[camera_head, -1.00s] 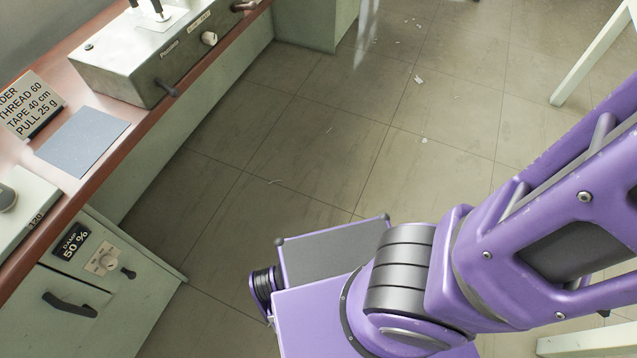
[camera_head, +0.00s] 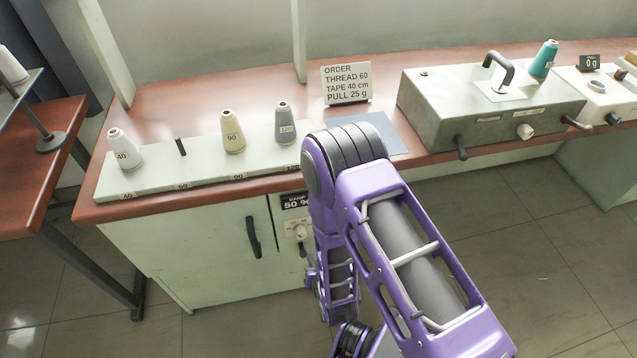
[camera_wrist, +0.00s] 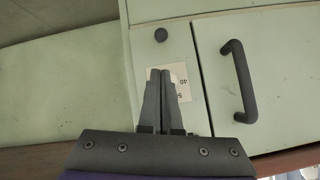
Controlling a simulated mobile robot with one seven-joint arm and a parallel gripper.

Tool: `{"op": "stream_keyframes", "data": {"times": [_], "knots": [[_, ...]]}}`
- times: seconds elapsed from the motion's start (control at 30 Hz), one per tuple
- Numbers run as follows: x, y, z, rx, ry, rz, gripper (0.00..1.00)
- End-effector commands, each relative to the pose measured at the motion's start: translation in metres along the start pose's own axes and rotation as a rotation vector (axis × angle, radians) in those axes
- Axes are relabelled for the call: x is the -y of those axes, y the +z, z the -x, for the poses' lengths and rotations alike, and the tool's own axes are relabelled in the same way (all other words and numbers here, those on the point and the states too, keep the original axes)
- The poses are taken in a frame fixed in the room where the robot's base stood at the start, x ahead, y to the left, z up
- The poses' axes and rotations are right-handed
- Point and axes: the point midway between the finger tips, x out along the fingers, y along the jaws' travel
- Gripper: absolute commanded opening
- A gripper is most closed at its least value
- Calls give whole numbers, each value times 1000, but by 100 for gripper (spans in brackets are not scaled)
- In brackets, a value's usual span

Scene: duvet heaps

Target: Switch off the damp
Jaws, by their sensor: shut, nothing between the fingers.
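The damp display (camera_head: 296,201), reading "50 %", is on the green cabinet front under the bench, partly cut off by my arm. Below it is a pale dial (camera_head: 300,231), and below that a small dark lever (camera_head: 303,250) beside my arm. In the wrist view, which looks upside down, a dark round lever end (camera_wrist: 161,34) shows beyond my fingertips. My gripper (camera_wrist: 160,70) is shut and empty, in front of the white scale label (camera_wrist: 183,84); the fingers hide the dial. I cannot tell the gap to the panel. The head view does not show my fingers clearly.
A black door handle (camera_head: 253,237) is left of the panel and also shows in the wrist view (camera_wrist: 238,80). The bench top (camera_head: 190,95) overhangs, with cones on a rack (camera_head: 205,170), an order sign (camera_head: 346,83) and a grey-green machine (camera_head: 490,105). Floor is clear at right.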

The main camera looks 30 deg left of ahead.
Motion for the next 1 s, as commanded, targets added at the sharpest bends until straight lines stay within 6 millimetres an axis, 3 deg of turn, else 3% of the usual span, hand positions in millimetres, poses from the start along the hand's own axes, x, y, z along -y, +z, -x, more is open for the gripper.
{"op": "stream_keyframes", "data": {"times": [0.47,1.0], "knots": [[0,6,-4,9,4,-10,0],[0,8,-89,10,3,-8,0]]}}
